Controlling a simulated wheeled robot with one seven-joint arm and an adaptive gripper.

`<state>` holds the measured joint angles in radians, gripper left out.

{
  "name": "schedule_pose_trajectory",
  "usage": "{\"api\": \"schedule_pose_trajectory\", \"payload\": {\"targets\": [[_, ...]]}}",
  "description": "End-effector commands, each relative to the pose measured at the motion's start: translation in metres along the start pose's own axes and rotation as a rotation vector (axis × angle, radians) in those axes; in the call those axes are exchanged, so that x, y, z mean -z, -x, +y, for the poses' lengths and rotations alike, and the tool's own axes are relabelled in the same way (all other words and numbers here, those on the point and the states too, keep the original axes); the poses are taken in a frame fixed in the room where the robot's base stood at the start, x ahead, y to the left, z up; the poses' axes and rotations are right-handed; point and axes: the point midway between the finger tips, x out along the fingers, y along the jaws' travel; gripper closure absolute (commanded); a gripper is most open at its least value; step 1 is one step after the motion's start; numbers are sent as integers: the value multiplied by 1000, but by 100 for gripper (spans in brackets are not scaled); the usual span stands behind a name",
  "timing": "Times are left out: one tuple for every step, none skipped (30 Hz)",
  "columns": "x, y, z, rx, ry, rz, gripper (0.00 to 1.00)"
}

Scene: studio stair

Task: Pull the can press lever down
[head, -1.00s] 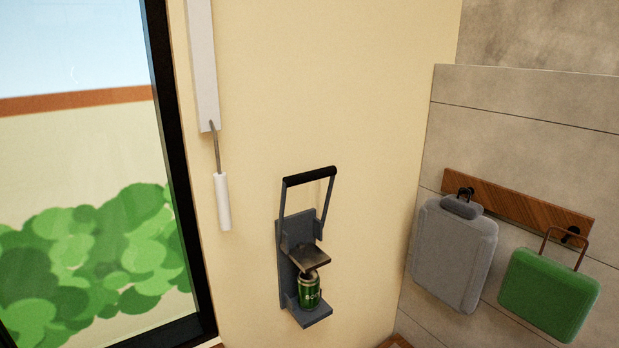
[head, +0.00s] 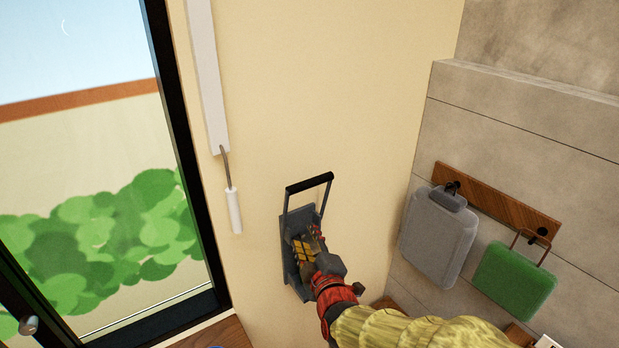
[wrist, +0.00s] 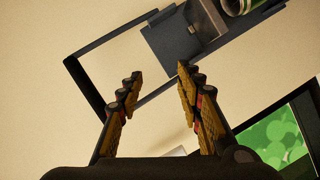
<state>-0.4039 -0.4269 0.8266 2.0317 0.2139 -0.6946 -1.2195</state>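The can press (head: 286,275) is a dark grey bracket on the cream wall. Its lever is raised, with a black handle bar (head: 310,183) on two thin arms. In the head view my gripper (head: 303,248) is below the handle, in front of the press body, and hides the green can and lower press. In the wrist view my gripper (wrist: 158,76) is open and empty, its yellow fingers apart. The handle bar (wrist: 84,84) shows beyond and left of the left finger. The press body (wrist: 185,35) and green can (wrist: 237,5) are at the top.
A white pull handle (head: 234,211) hangs on the wall left of the press, beside the glazed opening. A grey case (head: 436,238) and a green case (head: 514,281) hang from a wooden rack (head: 497,201) at right. The wall above the lever is clear.

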Motion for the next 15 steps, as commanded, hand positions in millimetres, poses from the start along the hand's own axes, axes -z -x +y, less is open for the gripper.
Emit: {"api": "schedule_pose_trajectory", "payload": {"targets": [[7,-2,23,-89,75,23,64],[12,-1,38,-142,122,34,64],[18,1,56,-207,180,42,64],[22,3,68,-249,221,45,64],[24,6,76,-285,261,45,64],[26,9,85,-322,306,43,64],[28,10,90,-342,334,42,64],[29,12,93,-356,358,39,64],[30,13,95,-367,382,37,64],[30,12,96,-369,395,35,64],[30,12,96,-369,405,33,64],[31,10,96,-368,412,31,64],[31,8,97,-368,414,31,64],[31,5,98,-367,415,31,64],[32,1,100,-367,415,31,64]]}}
